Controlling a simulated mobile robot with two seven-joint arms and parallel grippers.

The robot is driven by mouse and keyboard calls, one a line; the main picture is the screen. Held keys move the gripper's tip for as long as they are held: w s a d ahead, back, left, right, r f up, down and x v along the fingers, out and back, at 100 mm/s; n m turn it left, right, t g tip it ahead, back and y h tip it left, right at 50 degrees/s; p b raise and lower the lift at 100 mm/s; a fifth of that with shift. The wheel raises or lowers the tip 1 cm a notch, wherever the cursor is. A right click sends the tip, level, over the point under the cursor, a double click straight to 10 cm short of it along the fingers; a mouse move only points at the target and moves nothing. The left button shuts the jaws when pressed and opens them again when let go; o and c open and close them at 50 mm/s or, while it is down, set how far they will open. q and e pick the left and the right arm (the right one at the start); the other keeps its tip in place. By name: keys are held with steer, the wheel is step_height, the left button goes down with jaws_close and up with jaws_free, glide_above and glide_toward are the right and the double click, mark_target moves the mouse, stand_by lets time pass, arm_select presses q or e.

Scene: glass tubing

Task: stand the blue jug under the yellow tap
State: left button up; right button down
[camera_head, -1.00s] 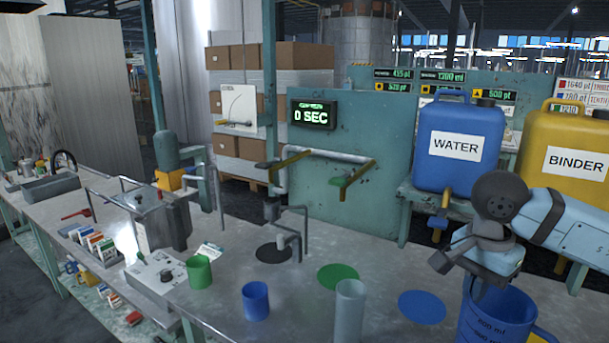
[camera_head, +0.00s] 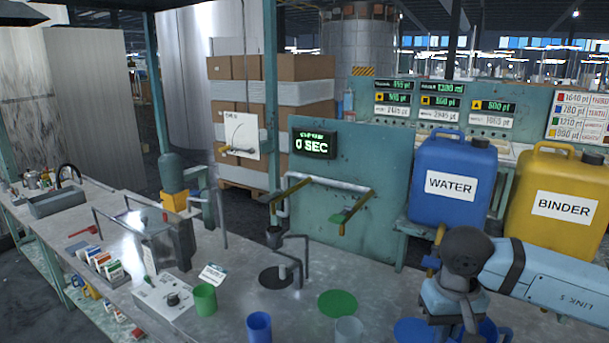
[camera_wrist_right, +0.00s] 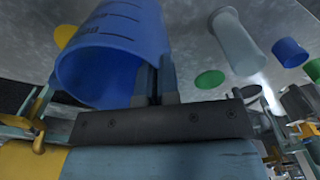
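The blue jug (camera_wrist_right: 115,50) fills the upper left of the right wrist view, its measuring marks and open mouth showing. In the head view only a blue part of it (camera_head: 487,329) shows at the bottom edge, behind my right gripper (camera_head: 470,322). In the right wrist view my right gripper (camera_wrist_right: 156,85) has its fingers close together at the jug's rim, shut on the wall. A yellow tap-like piece (camera_wrist_right: 40,140) shows at that view's lower left; its outlet is unclear. The yellow BINDER container (camera_head: 560,200) stands at the right. My left gripper is not in view.
The blue WATER container (camera_head: 452,205) stands behind my right arm. A blue disc (camera_head: 410,329) and a green disc (camera_head: 337,303) mark the bench. A clear cylinder (camera_head: 348,330), a blue cup (camera_head: 259,326) and a green cup (camera_head: 204,299) stand left of the jug.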

steer(key=r+p, duration=0.6)
steer(key=w+r+p, duration=0.1)
steer(key=r+p, duration=0.2)
steer(key=p, duration=0.1)
steer(key=shift+r, duration=0.3)
arm_select(q)
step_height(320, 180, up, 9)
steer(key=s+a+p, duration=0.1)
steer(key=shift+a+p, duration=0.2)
steer(key=shift+p, duration=0.1)
arm_select(e)
steer(key=shift+w+r, duration=0.2)
steer(key=shift+r, duration=0.35)
